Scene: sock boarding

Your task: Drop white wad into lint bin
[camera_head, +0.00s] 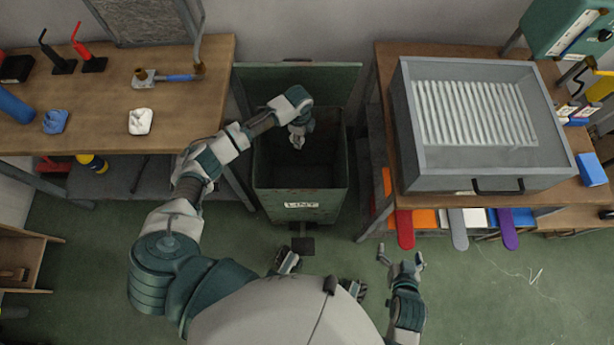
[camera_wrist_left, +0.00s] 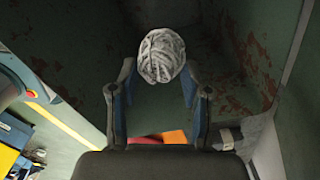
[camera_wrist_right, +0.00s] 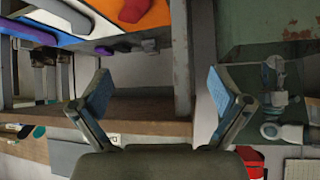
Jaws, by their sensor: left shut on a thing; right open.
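The white wad (camera_wrist_left: 161,55), a pale ball of stringy strands, is between the fingertips of my left gripper (camera_wrist_left: 158,85) in the left wrist view. My left gripper is shut on it. In the head view my left gripper (camera_head: 298,136) hangs over the open mouth of the green lint bin (camera_head: 300,206), which has a "LINT" label on its front. The wad and the fingers are hard to tell apart there. The rusty inner walls of the bin show around the wad in the wrist view. My right gripper (camera_head: 401,261) is open and empty, low beside the right bench; its spread fingers (camera_wrist_right: 160,95) show in the right wrist view.
The left bench (camera_head: 100,125) holds a crumpled white cloth (camera_head: 140,121), a blue cloth (camera_head: 55,121) and tools. The right bench (camera_head: 384,62) carries a grey tray (camera_head: 480,168) with a ribbed floor. Red, grey and purple boards (camera_head: 405,230) stick out below it.

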